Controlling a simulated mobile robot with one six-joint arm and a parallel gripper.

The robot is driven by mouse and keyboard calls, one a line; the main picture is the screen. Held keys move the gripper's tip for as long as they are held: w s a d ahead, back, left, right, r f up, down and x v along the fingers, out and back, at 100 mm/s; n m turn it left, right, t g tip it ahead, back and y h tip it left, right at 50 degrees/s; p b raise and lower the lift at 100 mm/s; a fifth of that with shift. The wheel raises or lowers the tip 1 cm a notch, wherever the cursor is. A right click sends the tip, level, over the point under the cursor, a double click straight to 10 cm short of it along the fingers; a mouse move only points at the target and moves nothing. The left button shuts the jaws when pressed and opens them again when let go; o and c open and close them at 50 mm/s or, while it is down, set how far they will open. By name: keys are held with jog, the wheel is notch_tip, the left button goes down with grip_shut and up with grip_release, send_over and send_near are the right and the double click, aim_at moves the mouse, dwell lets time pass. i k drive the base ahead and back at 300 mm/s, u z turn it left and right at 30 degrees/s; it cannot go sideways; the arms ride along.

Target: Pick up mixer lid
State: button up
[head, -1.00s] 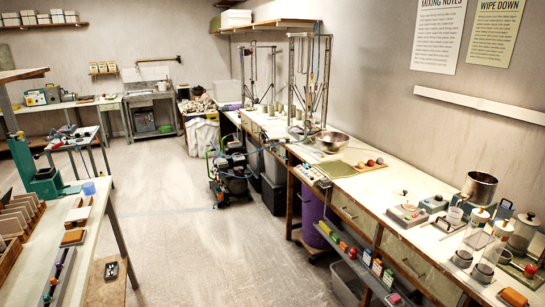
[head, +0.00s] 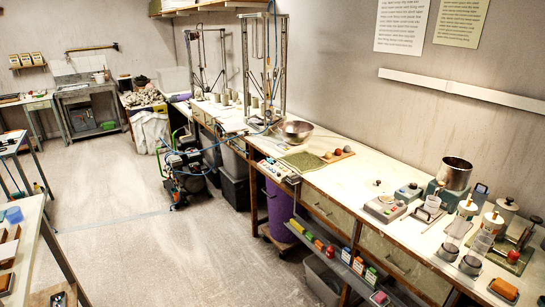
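A steel pot (head: 453,174) sits on a grey-green base on the right-hand bench and looks like the mixer; no lid covers it. A pale round piece with a small dark knob (head: 378,183) is at a low grey device (head: 385,209) left of the pot. It may be the mixer lid, but it is too small to be sure. My gripper is not in view.
The long bench (head: 338,184) runs along the right wall. It bears a steel bowl (head: 297,131) and a green mat (head: 303,161). A shelf of coloured boxes (head: 330,251) juts out below its front edge. The floor (head: 190,255) in the middle is clear. Another table (head: 30,235) stands at left.

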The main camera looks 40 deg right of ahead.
aim_at(376, 186)
jog(key=u, duration=0.2)
jog(key=i, duration=1.55)
jog(key=z, duration=0.35)
jog(key=i, duration=0.75)
jog(key=z, duration=1.05)
jog(key=i, duration=0.95)
jog(key=z, duration=0.55)
